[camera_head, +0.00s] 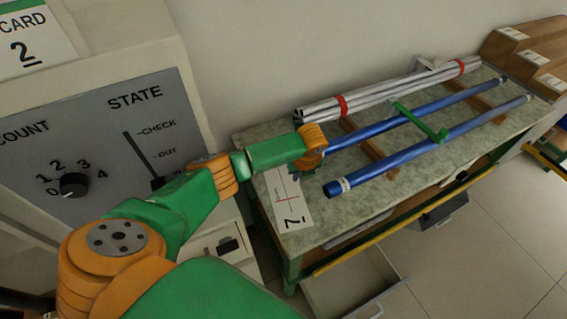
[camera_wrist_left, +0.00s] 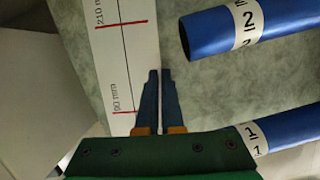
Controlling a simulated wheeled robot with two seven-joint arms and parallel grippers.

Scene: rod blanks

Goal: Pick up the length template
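The length template is a white strip (camera_head: 288,200) with red cross marks, at the near left end of the bench top. In the left wrist view the template (camera_wrist_left: 125,50) shows red lines marked 210 mm and 90 mm. My right gripper is not in view.
Two blue rods (camera_head: 400,160) and (camera_head: 430,110) lie on wooden supports right of the template, with a green bracket (camera_head: 420,123) across them. A bundle of pale rods (camera_head: 385,95) lies behind. A control panel (camera_head: 90,150) stands left. An open drawer (camera_head: 350,285) is below the bench.

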